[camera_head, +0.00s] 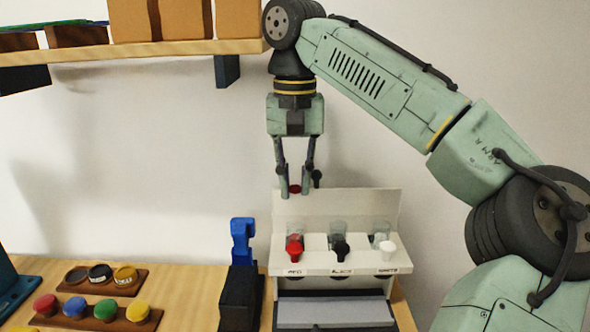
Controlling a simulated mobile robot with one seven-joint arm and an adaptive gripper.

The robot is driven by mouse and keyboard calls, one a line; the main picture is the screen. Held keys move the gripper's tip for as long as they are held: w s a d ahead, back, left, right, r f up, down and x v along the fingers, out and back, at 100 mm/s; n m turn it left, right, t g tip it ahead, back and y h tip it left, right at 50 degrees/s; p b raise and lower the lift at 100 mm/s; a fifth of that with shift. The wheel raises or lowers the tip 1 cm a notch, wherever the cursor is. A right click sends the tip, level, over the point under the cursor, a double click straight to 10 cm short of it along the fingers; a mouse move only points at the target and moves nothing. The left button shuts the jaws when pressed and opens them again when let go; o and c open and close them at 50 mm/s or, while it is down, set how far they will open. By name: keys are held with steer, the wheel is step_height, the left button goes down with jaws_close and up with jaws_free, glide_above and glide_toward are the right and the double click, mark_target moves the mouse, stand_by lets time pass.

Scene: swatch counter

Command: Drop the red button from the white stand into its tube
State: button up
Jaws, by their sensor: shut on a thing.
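My gripper (297,194) points straight down and is shut on a small red button (295,189), held between its fingertips. It hangs in front of the white back panel, above the left end of the white stand (330,268). The stand holds three clear tubes in a row, labelled along its front edge. The left label seems to read red, the middle black. A red piece (294,244) shows at the left tube (295,228), a black piece (341,248) at the middle tube (337,230) and a white piece (387,247) at the right tube (381,231).
A grey tray (335,313) is below the stand. A blue and black device (241,270) stands just left of it. Wooden strips with coloured round caps (90,312) lie at the lower left. A shelf with boxes (130,50) is at the upper left.

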mark_target(295, 212)
steer(key=shift+f, duration=3.25)
steer(key=shift+s, duration=0.1)
steer(key=o, duration=0.7)
steer(key=shift+o, duration=0.2)
steer(key=shift+r, duration=3.75)
